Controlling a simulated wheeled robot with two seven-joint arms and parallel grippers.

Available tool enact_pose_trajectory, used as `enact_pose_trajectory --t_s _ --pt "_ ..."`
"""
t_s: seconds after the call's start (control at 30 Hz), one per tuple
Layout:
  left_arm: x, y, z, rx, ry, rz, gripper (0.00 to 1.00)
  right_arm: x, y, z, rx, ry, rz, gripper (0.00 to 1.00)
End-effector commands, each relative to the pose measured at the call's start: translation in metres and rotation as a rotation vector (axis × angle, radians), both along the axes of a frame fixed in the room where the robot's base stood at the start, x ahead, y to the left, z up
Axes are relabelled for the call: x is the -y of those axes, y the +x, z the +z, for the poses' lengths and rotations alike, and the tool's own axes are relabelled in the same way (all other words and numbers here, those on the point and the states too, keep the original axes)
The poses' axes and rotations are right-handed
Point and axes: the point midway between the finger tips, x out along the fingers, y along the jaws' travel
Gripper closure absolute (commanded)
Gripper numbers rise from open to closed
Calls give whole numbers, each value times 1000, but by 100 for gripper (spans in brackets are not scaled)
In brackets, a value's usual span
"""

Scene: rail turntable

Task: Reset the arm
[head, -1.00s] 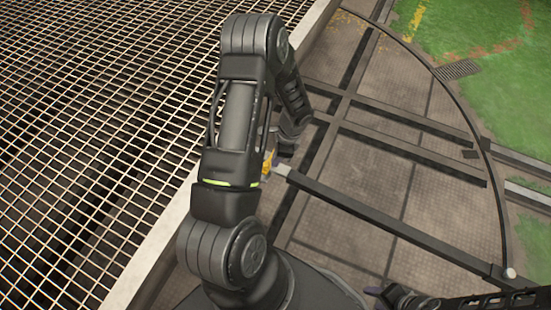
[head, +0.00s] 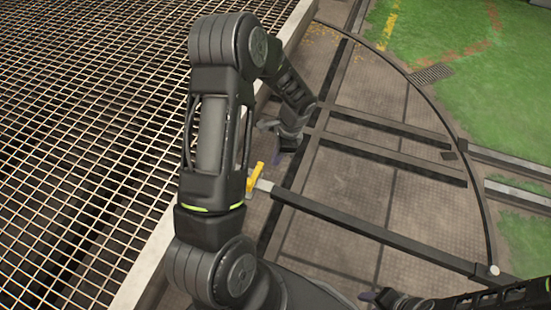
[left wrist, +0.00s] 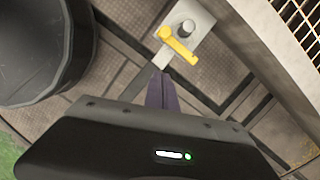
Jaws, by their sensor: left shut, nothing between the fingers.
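My left arm reaches across the middle of the head view, and its gripper (head: 274,158) hangs above the floor, beside the long dark rail. In the left wrist view its purple fingers (left wrist: 161,91) are together with nothing between them. A yellow lever (head: 254,177) sits at the near end of the rail, partly hidden behind my arm in the head view. In the left wrist view the yellow lever (left wrist: 178,46) lies past the fingertips, apart from them, by a grey plate with a round post (left wrist: 188,27). My right gripper (head: 368,296) is at the bottom edge, mostly hidden.
A metal grating (head: 90,120) with a pale edge fills the left. Dark rails (head: 390,237) cross the brown floor plates inside a curved rim (head: 478,190). Green ground (head: 480,90) lies beyond, at right. The floor between the rails looks free of loose objects.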

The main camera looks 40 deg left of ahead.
Motion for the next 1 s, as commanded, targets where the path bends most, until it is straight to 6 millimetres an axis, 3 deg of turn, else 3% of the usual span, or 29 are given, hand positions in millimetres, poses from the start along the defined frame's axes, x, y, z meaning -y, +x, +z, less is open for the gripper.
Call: enact_pose_trajectory --t_s 0.43,0.6,0.67,0.77,0.9,1.0 --pt "0 0 0 1 1 8 100 0 0 0 0 0 0 59" --pt "14 21 -8 116 -39 111 100 0 0 0 0 0 0 59" --pt "34 28 -15 178 -90 187 100 0 0 0 0 0 0 59" --pt "90 29 -38 265 -218 358 100 0 0 0 0 0 0 59" --pt "182 2 -68 312 -391 655 100 0 0 0 0 0 0 59" --pt "231 -32 -82 298 -451 840 100 0 0 0 0 0 0 59"
